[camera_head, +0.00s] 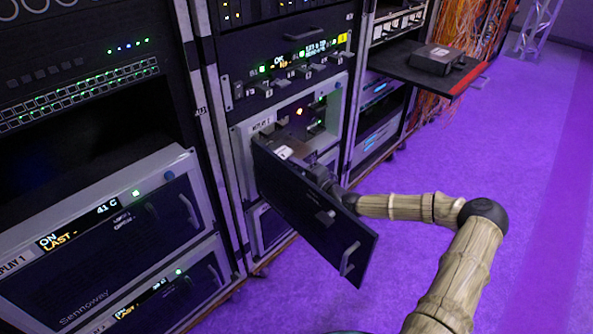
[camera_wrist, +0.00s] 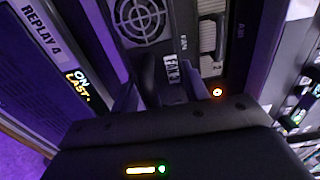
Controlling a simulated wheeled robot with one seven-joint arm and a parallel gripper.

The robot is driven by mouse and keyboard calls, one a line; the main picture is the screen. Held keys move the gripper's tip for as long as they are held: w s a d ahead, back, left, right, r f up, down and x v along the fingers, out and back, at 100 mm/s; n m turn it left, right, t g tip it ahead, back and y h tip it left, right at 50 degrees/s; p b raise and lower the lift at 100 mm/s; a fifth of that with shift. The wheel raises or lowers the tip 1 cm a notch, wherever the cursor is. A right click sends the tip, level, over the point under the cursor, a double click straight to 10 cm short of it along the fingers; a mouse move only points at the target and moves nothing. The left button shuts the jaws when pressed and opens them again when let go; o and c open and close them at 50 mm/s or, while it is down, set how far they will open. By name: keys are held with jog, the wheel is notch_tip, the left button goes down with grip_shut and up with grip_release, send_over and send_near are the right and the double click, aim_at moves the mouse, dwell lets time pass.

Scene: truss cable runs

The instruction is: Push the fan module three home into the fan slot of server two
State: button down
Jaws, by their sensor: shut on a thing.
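The fan module three, with a white "FAN 3" label (camera_wrist: 171,69), shows between the fingers of my gripper (camera_wrist: 165,88) in the wrist view. My gripper is shut on it. A "FAN" marking and a round fan grille (camera_wrist: 140,18) lie just beyond it. The module's far end is hidden, so I cannot tell how deep it sits in the slot. In the head view, the server labelled as a replay unit (camera_head: 252,128) has its dark front door (camera_head: 310,205) swung open.
An orange light (camera_wrist: 217,92) glows right of my gripper. The open door, with its handle, stands close to my forearm. A shelf (camera_head: 412,66) holding a dark box (camera_head: 437,59) sticks out at upper right. The purple floor (camera_head: 450,150) at right is clear.

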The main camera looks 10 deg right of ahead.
jog(key=shift+b+x, duration=0.35)
jog(key=shift+x, duration=1.25)
dwell(0.6)
jog(key=shift+b+x, duration=0.8)
jog(key=shift+x, duration=2)
jog(key=shift+s+r, duration=0.1)
jog(key=shift+r, duration=0.05)
jog(key=shift+s, duration=0.1)
jog(key=shift+s+d, duration=0.15)
jog(key=shift+d, duration=0.1)
jog(key=shift+b, duration=0.3)
jog(key=shift+w+a, duration=0.2)
jog(key=shift+w, duration=0.15)
